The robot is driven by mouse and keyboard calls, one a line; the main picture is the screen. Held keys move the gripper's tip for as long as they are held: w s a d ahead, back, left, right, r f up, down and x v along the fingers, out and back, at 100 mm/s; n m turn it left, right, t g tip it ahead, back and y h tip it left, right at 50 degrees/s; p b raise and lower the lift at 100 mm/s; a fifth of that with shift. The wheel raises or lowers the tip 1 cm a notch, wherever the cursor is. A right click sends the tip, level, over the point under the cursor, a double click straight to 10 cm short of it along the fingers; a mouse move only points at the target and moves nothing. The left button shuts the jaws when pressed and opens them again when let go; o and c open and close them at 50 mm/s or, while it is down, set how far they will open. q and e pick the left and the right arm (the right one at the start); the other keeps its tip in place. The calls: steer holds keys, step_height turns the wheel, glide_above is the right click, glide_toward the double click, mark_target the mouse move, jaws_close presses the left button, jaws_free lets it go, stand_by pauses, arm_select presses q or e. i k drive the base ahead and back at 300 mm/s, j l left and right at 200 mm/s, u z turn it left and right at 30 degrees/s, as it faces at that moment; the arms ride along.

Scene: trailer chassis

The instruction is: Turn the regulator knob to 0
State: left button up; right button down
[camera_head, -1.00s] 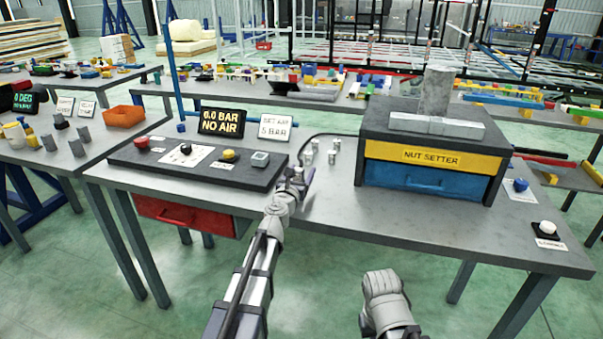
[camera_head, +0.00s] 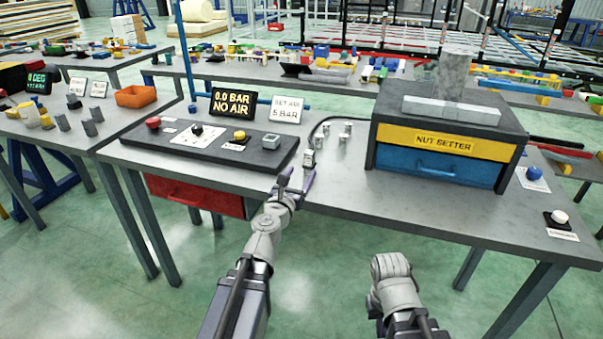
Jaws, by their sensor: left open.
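A black knob (camera_head: 197,131) stands on a white dial card on the dark control panel (camera_head: 262,157); I take it for the regulator knob. Its pointer setting is too small to read. The display (camera_head: 232,103) behind the panel reads 0.0 BAR NO AIR. A card (camera_head: 287,109) beside it appears to read SET AIR 5 BAR. My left gripper (camera_head: 295,182) is open and empty by the table's front edge, to the right of and nearer than the knob, apart from it. My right gripper (camera_head: 391,268) is low in front of the table; its fingers cannot be made out.
The panel also carries a red button (camera_head: 153,122), a yellow button (camera_head: 239,135) and a grey square part (camera_head: 271,142). Several small metal pieces stand near a black cable (camera_head: 318,127). The NUT SETTER box (camera_head: 445,144) is at right. A red drawer (camera_head: 195,196) hangs below.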

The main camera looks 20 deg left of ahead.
mark_target(197, 129)
steer(key=u, duration=1.25)
